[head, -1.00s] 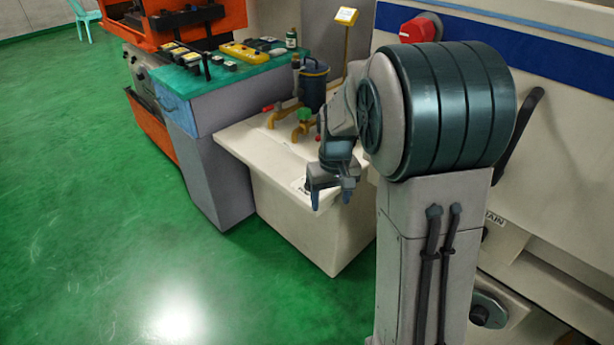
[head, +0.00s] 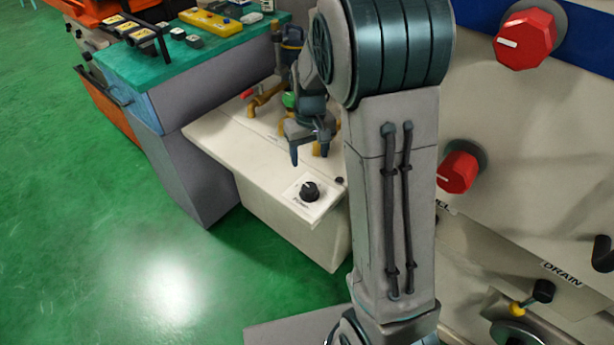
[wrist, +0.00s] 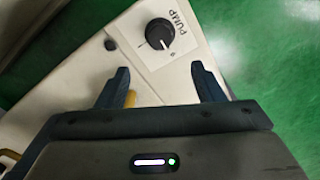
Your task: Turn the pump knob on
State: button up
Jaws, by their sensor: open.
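The pump knob (head: 309,191) is a small black dial on a white plate, near the front corner of the cream cabinet top. In the wrist view the knob (wrist: 160,33) sits beyond my fingertips, roughly centred between them, with the label PUMP (wrist: 178,22) beside it and a white pointer mark on its face. My gripper (head: 309,158) is open and empty, above the cabinet top, apart from the knob and behind it in the head view. In the wrist view both fingers of my gripper (wrist: 164,78) show, spread apart.
The cream cabinet (head: 225,135) carries yellow pipe fittings with a red-handled valve (head: 247,94). A small black button (wrist: 195,68) lies near the knob plate. Red knobs (head: 526,40) are on the machine wall at the right. Green floor is open at the left.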

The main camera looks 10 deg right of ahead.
aim_at(309, 187)
notch_tip(309, 187, down, 13)
jog(key=shift+s+r+b, duration=0.1)
jog(key=shift+r+b, duration=0.1)
jog(key=shift+b, duration=0.15)
jog(key=c, duration=1)
